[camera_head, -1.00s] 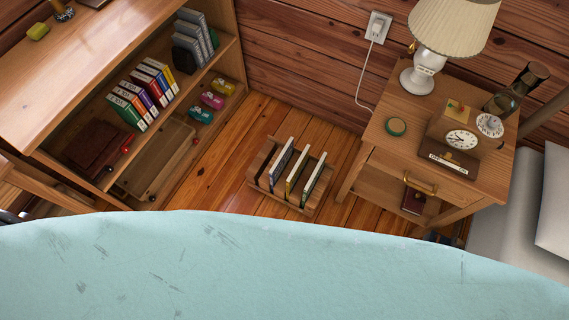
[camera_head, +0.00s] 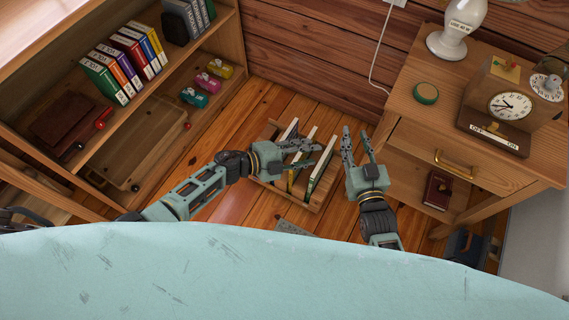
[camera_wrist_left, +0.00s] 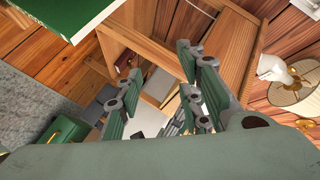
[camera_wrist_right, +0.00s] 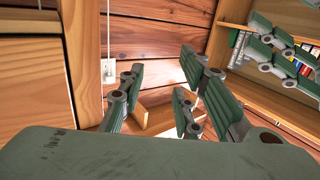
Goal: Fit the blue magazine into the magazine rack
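The wooden magazine rack (camera_head: 312,204) stands on the floor between shelf and nightstand. Several thin upright magazines are in it. A green-edged one (camera_head: 322,163) is rightmost; the left one (camera_head: 289,129) shows mostly its pale edge. My left gripper (camera_head: 318,156) is open and empty above the rack, partly covering the magazines. My right gripper (camera_head: 357,131) is open and empty just right of the rack, pointing toward the wall. Both open finger pairs show in the left wrist view (camera_wrist_left: 160,85) and right wrist view (camera_wrist_right: 160,85). I cannot clearly identify the blue magazine.
The nightstand (camera_head: 405,150) is close on the right, with a clock (camera_head: 508,106) and lamp (camera_head: 458,30). The bookshelf (camera_head: 165,112) is at left. A light blue rounded surface (camera_head: 270,275) fills the front. A grey flat thing (camera_head: 290,227) lies partly hidden behind its edge.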

